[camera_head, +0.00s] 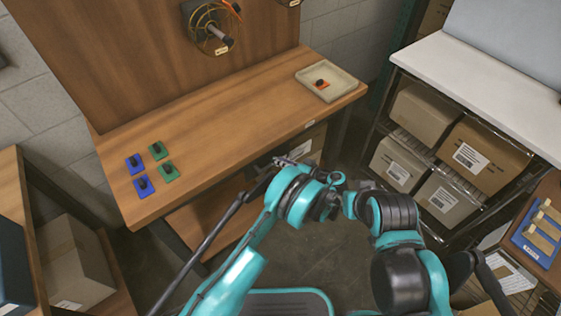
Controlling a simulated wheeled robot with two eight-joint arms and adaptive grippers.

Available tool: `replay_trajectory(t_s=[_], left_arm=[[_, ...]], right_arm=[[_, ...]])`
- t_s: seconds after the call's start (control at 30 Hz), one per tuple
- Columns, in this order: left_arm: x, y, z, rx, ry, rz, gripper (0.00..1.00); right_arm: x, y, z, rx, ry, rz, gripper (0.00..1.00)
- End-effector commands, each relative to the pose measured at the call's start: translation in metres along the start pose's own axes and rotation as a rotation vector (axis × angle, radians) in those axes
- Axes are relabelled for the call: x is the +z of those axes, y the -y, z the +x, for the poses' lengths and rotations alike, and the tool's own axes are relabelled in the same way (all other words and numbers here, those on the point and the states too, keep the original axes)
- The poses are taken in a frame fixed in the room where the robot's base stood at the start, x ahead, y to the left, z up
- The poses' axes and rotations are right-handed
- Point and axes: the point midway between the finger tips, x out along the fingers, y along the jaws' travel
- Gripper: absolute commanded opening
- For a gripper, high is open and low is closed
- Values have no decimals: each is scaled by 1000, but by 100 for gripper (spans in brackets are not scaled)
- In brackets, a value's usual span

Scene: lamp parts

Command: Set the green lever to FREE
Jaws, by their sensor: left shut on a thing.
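Two green plates, one at the back (158,150) and one nearer (169,171), lie on the left part of the wooden bench, each with a small black knob or lever. Two blue plates, one upper (135,163) and one lower (144,187), sit beside them with similar black parts. Markings such as FREE are too small to read. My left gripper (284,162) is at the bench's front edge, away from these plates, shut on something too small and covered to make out. My right arm's end is near the picture's middle; its fingers cannot be made out.
A beige tray (341,83) with an orange and black part is at the bench's right end. A wire wheel-like fixture (213,28) is on the back panel. A shelf with cardboard boxes (485,158) stands right. The bench middle is clear.

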Motion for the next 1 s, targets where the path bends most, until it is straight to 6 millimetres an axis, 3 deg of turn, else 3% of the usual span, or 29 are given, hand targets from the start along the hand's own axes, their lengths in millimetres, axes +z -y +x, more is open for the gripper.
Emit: replay_trajectory(t_s=[0.97, 1.0], left_arm=[[3, 6, 5, -15, 11, -2, 0], [3, 6, 5, -15, 11, -2, 46]], right_arm=[[0, 0, 0, 0, 0, 0, 55], [0, 0, 0, 0, 0, 0, 55]])
